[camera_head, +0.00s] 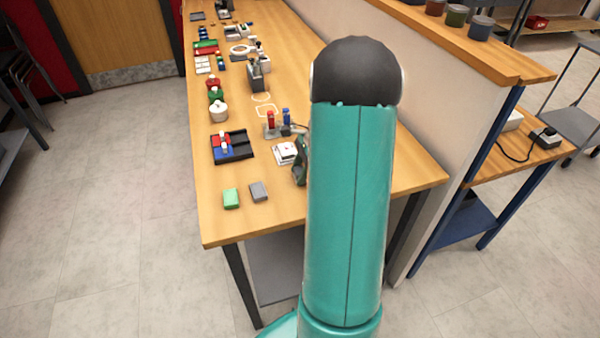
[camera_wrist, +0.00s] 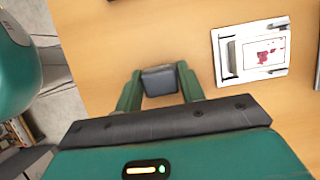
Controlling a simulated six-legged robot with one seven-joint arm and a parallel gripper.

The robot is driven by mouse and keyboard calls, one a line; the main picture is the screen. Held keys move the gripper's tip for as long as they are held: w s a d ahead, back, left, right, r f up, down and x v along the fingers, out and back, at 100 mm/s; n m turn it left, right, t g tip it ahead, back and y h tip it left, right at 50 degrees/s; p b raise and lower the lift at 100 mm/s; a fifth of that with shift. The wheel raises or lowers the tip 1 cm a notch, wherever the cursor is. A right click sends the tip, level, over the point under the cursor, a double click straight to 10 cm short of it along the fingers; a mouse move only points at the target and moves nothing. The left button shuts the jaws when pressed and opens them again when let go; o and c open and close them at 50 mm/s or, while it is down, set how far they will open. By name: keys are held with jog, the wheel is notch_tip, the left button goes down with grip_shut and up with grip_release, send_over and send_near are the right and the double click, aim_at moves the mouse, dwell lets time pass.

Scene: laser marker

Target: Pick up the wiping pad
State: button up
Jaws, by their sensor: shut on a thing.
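The wiping pad, a small dark grey block (camera_wrist: 160,80), shows in the wrist view between the two green fingers. My gripper (camera_wrist: 160,84) is shut on it from its left and right sides. Whether the pad touches the table or hangs above it, I cannot tell. In the head view, my gripper (camera_head: 300,162) shows only in part beside my teal arm, near the right side of the table, and the pad is not clear there.
A white tray (camera_head: 279,158) with a red-marked plate lies close to my gripper; it also shows in the wrist view (camera_wrist: 229,75). A green block (camera_head: 231,198) and a grey block (camera_head: 258,191) lie nearer the front edge. A black sectioned tray (camera_head: 239,153) stands behind them.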

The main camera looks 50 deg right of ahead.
jog(key=shift+r, duration=0.4)
notch_tip(320, 180, up, 2)
jog(key=shift+r, duration=0.1)
jog(key=s+a+r, duration=0.9)
jog(key=a+r, duration=0.1)
jog(key=shift+s+a, duration=0.2)
jog(key=shift+o, duration=0.9)
jog(key=shift+c, duration=0.5)
